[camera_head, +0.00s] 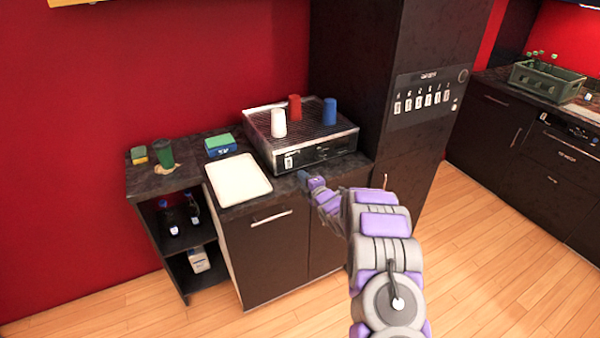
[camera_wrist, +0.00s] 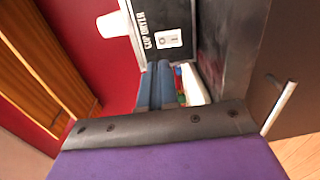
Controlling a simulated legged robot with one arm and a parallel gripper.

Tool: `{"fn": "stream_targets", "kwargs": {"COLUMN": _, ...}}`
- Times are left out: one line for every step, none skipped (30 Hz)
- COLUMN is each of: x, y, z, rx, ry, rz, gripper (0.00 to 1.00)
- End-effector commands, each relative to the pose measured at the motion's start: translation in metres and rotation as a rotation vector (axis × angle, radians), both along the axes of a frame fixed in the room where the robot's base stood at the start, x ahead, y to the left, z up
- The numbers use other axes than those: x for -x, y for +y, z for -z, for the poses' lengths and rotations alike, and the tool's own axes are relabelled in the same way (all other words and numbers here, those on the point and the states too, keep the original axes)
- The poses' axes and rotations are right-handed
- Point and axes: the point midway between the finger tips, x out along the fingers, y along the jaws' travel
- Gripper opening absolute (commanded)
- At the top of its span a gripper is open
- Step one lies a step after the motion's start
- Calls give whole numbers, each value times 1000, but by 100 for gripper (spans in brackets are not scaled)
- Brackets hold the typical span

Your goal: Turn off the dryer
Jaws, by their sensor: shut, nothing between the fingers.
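The cup dryer (camera_head: 325,151) is a black and silver box with a slatted top, standing on the dark counter. A small white switch (camera_head: 288,161) sits at the left of its front face. In the wrist view the switch (camera_wrist: 168,38) shows as a white plate next to the "CUP DRYER" lettering on the black panel (camera_wrist: 150,12). My gripper (camera_head: 304,177) is just in front of and below the switch. In the wrist view its blue-grey fingers (camera_wrist: 159,66) are shut and empty, pointing towards the panel near the switch. I cannot tell whether they touch it.
White (camera_head: 278,123), red (camera_head: 295,107) and blue (camera_head: 329,111) cups stand upside down on the dryer. A white tray (camera_head: 238,180) lies left of it. A tall dark cabinet (camera_head: 387,50) with several switches stands right. The wooden floor (camera_head: 480,240) in front is clear.

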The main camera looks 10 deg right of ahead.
Motion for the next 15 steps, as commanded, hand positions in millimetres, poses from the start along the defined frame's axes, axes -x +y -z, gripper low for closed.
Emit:
{"fn": "stream_targets", "kwargs": {"x": 7, "y": -4, "z": -1, "rx": -1, "ry": 5, "rz": 3, "gripper": 0}}
{"fn": "stream_targets", "kwargs": {"x": 11, "y": -5, "z": -2, "rx": 0, "ry": 4, "rz": 2, "gripper": 0}}
{"fn": "stream_targets", "kwargs": {"x": 16, "y": -6, "z": -3, "rx": -1, "ry": 1, "rz": 2, "gripper": 0}}
{"fn": "stream_targets", "kwargs": {"x": 19, "y": -8, "z": -4, "rx": -1, "ry": 0, "rz": 2, "gripper": 0}}
{"fn": "stream_targets", "kwargs": {"x": 22, "y": -9, "z": -3, "rx": -2, "ry": 1, "rz": 2, "gripper": 0}}
{"fn": "stream_targets", "kwargs": {"x": 27, "y": -11, "z": -3, "rx": -1, "ry": 3, "rz": 1, "gripper": 0}}
{"fn": "stream_targets", "kwargs": {"x": 30, "y": -11, "z": -2, "rx": -1, "ry": 4, "rz": 1, "gripper": 0}}
{"fn": "stream_targets", "kwargs": {"x": 32, "y": -12, "z": -2, "rx": 0, "ry": 5, "rz": 1, "gripper": 0}}
{"fn": "stream_targets", "kwargs": {"x": 35, "y": -13, "z": -2, "rx": -1, "ry": 4, "rz": 1, "gripper": 0}}
{"fn": "stream_targets", "kwargs": {"x": 36, "y": -13, "z": -3, "rx": 0, "ry": 4, "rz": 1, "gripper": 0}}
{"fn": "stream_targets", "kwargs": {"x": 38, "y": -14, "z": -3, "rx": 0, "ry": 4, "rz": 1, "gripper": 0}}
{"fn": "stream_targets", "kwargs": {"x": 39, "y": -14, "z": -3, "rx": 0, "ry": 3, "rz": 1, "gripper": 0}}
{"fn": "stream_targets", "kwargs": {"x": 40, "y": -15, "z": -4, "rx": 1, "ry": 2, "rz": 1, "gripper": 0}}
{"fn": "stream_targets", "kwargs": {"x": 41, "y": -15, "z": -4, "rx": 1, "ry": 2, "rz": 1, "gripper": 0}}
{"fn": "stream_targets", "kwargs": {"x": 42, "y": -15, "z": -4, "rx": 0, "ry": 1, "rz": 1, "gripper": 0}}
